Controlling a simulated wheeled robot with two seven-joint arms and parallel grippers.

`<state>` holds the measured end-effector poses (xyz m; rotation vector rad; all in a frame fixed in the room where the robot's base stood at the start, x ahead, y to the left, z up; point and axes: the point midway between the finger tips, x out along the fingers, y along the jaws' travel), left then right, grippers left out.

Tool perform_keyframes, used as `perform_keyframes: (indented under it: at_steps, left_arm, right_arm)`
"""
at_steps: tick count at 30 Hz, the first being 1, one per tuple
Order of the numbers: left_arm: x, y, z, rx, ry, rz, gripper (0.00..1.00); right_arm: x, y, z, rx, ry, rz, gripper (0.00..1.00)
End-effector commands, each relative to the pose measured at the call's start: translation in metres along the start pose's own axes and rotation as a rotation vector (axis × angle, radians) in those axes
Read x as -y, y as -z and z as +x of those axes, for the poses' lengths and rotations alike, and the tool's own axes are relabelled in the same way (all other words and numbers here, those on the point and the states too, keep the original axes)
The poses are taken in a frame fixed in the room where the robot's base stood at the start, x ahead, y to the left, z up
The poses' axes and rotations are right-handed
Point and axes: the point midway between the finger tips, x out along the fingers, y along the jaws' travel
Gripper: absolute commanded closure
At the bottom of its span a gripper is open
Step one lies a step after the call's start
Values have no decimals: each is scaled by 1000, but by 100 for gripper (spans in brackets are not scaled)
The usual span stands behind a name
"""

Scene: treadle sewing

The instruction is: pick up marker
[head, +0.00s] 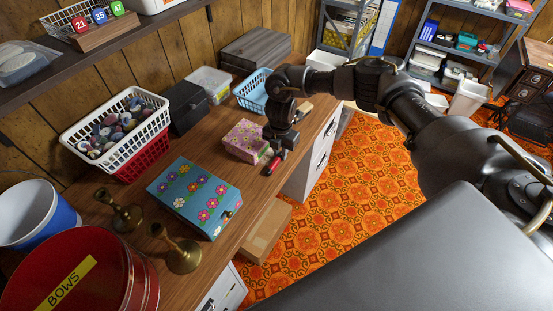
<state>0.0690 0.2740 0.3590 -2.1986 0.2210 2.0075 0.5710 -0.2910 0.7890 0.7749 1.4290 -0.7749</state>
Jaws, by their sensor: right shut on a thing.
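My right arm reaches in from the right, and its black gripper (278,149) points down over the front edge of the wooden desk. The gripper is shut on a red marker (272,165), whose red end sticks out below the fingers. The rest of the marker is hidden by the jaws. A pink flowered box (243,138) is just left of the gripper; I cannot tell whether they touch. My left gripper is not in view.
A blue flowered box (188,205), brass candlesticks (182,251) and a red BOWS tin (92,268) stand along the desk. White basket (112,128), black box (188,106) and blue basket (250,94) line the back. Some bare desk (195,146) lies between them.

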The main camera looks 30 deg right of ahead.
Motion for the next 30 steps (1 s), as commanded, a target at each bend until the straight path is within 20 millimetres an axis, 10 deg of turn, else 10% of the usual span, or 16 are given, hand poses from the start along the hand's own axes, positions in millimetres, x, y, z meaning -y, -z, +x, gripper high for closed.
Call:
perform_keyframes:
  at_steps: [12, 30]
  left_arm:
    - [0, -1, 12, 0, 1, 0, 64]
    - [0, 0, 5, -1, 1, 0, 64]
  right_arm:
    - [0, 2, -34, 0, -4, -4, 100]
    - [46, 91, -114, 1, -3, -7, 100]
